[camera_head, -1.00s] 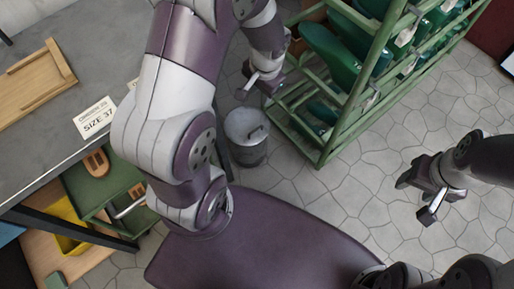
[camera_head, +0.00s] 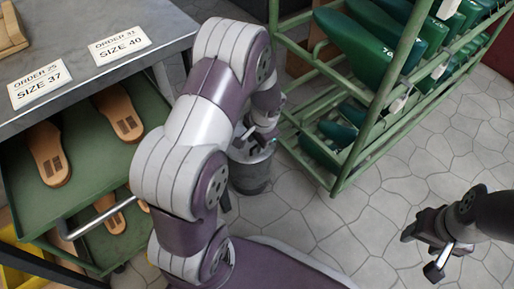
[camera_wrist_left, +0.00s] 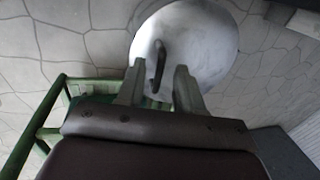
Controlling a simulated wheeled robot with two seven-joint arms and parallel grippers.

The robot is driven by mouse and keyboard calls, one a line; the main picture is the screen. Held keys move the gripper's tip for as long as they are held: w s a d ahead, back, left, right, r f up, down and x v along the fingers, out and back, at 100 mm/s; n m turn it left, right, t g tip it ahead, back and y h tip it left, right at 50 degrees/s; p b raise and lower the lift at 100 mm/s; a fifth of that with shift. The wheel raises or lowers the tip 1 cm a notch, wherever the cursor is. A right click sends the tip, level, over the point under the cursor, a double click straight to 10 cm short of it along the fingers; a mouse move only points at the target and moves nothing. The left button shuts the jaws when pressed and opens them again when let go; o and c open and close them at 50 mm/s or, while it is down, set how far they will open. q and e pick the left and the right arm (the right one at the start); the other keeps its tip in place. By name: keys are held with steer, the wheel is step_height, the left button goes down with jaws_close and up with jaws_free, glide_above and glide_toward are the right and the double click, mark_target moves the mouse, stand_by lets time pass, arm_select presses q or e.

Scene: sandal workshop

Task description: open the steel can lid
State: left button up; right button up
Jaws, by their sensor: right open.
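The steel can (camera_head: 252,176) stands on the stone floor beside the green rack, its top partly hidden by my left gripper (camera_head: 256,138). In the left wrist view its round grey lid (camera_wrist_left: 212,40) lies in front of my left gripper (camera_wrist_left: 158,88), with a dark bar handle (camera_wrist_left: 158,62) on it. The two fingers are apart, and the handle shows between and just beyond their tips; I cannot tell whether they touch it. The lid looks seated on the can. My right gripper (camera_head: 421,253) is open and empty over the floor at the right.
A green rack (camera_head: 335,185) with green shoe lasts stands close to the can's right. A grey workbench (camera_head: 75,50) with two size cards is at the left, with green drawers (camera_head: 100,150) holding tan soles pulled out below. Floor is clear on the right.

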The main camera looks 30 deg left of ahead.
arm_select(q)
steer(key=shift+f, duration=0.15)
jaws_close()
stand_by(1.4)
